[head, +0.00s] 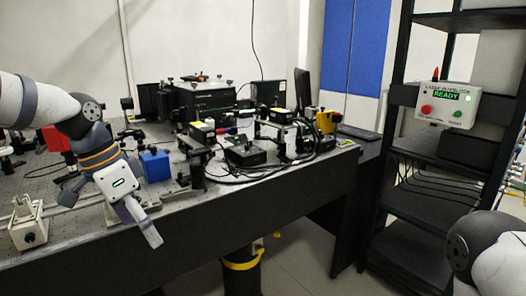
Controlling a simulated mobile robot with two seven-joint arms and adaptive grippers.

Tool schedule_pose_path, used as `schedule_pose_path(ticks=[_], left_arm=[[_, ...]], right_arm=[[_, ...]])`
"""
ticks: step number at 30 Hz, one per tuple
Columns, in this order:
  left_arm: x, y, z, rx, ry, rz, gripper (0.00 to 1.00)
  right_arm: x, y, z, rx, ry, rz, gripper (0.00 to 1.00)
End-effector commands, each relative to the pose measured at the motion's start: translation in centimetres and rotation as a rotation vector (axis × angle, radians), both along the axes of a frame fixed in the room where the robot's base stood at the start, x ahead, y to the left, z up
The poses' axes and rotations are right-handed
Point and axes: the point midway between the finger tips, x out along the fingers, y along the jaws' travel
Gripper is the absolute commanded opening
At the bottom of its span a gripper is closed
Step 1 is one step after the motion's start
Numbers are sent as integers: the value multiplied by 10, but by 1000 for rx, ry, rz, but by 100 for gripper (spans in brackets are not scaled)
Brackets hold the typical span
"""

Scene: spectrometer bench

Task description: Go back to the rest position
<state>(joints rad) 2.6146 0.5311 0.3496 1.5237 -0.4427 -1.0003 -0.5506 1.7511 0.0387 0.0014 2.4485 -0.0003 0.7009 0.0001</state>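My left arm comes in from the left, and my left gripper (148,228) hangs pointing down at the front edge of the optical bench (250,193). Its fingers are seen from the side as one narrow shape, so I cannot tell if they are open or shut. No held object shows at the fingertips. My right arm (490,250) shows only as a rounded white and dark link at the lower right. My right gripper is outside the picture.
A blue box (155,166), a rail mount (28,228) and several optical parts crowd the bench. A black shelf rack (420,205) stands at the right with an interlock box (447,104) reading READY. Floor (310,262) shows between bench and rack.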

Motion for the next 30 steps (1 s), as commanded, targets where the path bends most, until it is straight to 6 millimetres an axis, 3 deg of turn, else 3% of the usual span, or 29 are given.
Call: schedule_pose_path(ticks=[1,5,9,13,15,18,21,24,30], left_arm=[[-10,-17,-39,-7,42,23,98],[-50,-52,-140,-32,132,146,98],[-126,-72,-234,-20,233,322,98],[-221,-70,-296,47,310,504,98],[-270,-60,-313,104,332,593,98],[-325,-43,-321,181,337,684,98],[-355,-30,-319,234,328,734,98],[-365,-24,-318,251,319,751,98],[-364,-24,-318,250,315,753,98]], right_arm=[[0,0,0,-1,0,-1,40],[-1,-1,1,-1,1,-2,40],[-1,-1,1,-1,1,-2,40],[-1,-1,1,-1,0,-2,40],[-1,-1,1,-1,0,-2,40],[-1,-1,1,-1,0,-2,40],[0,-1,1,-1,0,-2,40],[0,-1,1,-1,0,-2,40],[-1,-1,1,-1,0,-2,40]])
